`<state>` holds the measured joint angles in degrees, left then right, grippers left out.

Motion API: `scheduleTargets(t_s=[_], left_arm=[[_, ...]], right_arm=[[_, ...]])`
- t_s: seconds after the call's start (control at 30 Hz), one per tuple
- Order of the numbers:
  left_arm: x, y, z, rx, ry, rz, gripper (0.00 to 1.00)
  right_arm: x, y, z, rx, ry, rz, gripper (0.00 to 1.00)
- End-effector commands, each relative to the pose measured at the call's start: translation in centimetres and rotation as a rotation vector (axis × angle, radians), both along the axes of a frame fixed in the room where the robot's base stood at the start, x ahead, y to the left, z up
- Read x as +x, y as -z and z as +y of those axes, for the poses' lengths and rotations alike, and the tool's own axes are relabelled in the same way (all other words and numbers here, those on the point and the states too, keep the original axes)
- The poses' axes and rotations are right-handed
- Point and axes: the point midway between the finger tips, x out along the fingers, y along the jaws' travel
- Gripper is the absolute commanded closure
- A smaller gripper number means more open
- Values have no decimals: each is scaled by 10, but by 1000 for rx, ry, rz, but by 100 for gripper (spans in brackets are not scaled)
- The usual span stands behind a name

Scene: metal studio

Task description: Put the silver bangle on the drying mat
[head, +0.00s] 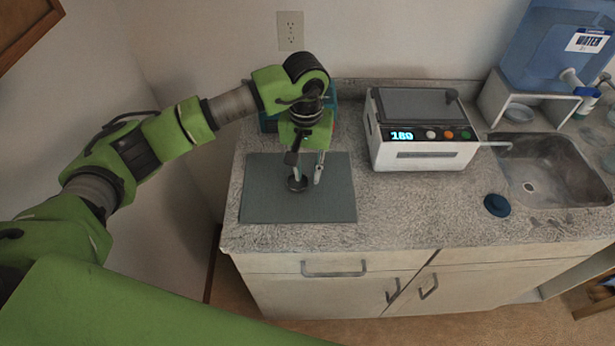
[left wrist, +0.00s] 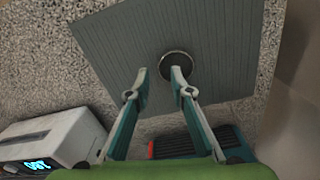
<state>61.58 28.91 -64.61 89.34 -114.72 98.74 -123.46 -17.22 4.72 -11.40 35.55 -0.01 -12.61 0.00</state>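The drying mat (head: 262,196) is a grey-blue ribbed sheet flat on the left of the counter; it fills much of the left wrist view (left wrist: 222,38). The silver bangle shows as a small dark ring on the mat (head: 297,185), with a thin bright rim in the left wrist view (left wrist: 176,57). My left gripper (head: 308,178) points down over the mat with its fingers apart. One fingertip overlaps the ring and the other is clear of it, as in the left wrist view (left wrist: 159,72). I cannot tell whether that fingertip touches it. My right gripper is not in view.
A white appliance (head: 424,155) reading 189 stands right of the mat. A teal box (head: 268,122) sits behind my left gripper. A sink (head: 555,170), a blue round lid (head: 497,205) and a water jug (head: 545,50) are further right. Counter between mat and lid is clear.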

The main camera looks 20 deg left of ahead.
Motion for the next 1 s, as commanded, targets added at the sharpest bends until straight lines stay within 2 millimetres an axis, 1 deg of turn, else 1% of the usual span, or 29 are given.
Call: scheduleTargets(t_s=[0.03,0.2,0.3,0.43,0.6,1.0], left_arm=[[1,-9,0,-1,3,-6,79],[1,-47,0,-1,2,-6,79],[0,-67,1,-1,3,-4,79],[0,-85,1,-1,1,-2,79],[-1,-95,1,0,2,1,79],[-1,-96,1,0,2,1,79]], right_arm=[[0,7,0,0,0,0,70],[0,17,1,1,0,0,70],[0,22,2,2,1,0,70],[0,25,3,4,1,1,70],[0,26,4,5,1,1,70],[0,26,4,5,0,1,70]])
